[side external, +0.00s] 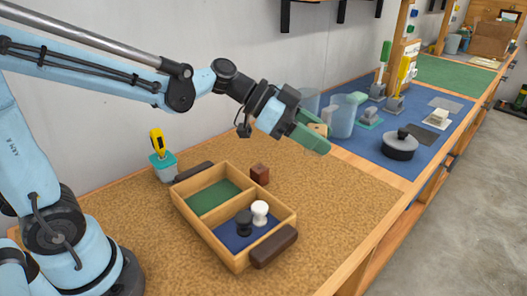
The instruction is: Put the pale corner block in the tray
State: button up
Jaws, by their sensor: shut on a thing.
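The wooden tray (204,233) sits on the cork-topped bench, with an empty green-lined compartment at the back and a blue-lined one in front. A black knob-like piece (244,223) and a white one (260,212) stand in the blue compartment. My gripper (314,139) is raised to the right of the tray and beyond it, with green see-through fingers. It is shut on a pale tan block (318,129), which appears to be the pale corner block. The fingers partly hide the block, so its full shape does not show.
A dark brown block (260,174) stands close to the tray's back right side. A teal holder (163,166) with a yellow tool is behind the tray. Clear containers (342,118) and a dark lidded pot (400,146) stand on the blue mat. Cork right of the tray is free.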

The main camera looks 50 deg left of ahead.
jog(key=s+a+r+n+t+y, duration=0.2)
jog(key=a+r+n+y, duration=0.15)
jog(key=a, duration=0.35)
jog(key=s+a+r+n+t+y, duration=0.1)
jog(key=a+r+n+t+y, duration=0.25)
jog(key=a+r, duration=0.2)
jog(key=s+d+f+m+g+h, duration=0.45)
jog(key=s+d+f+h, duration=0.2)
jog(key=s+f, duration=0.45)
jog(key=shift+m+t+y, duration=0.25)
jog(key=shift+t+y, duration=0.05)
jog(key=shift+y, duration=0.15)
jog(key=shift+w+a+f, duration=1.05)
jog(key=shift+a+f, duration=0.65)
jog(key=shift+f, duration=0.2)
jog(key=shift+w+a+f, duration=1)
jog(key=shift+a+f, duration=0.7)
jog(key=shift+f, duration=0.25)
jog(key=shift+w+a+f, duration=1.05)
jog(key=shift+a+f, duration=0.65)
jog(key=shift+f, duration=0.2)
jog(key=o, duration=1.1)
jog(key=shift+o, duration=0.2)
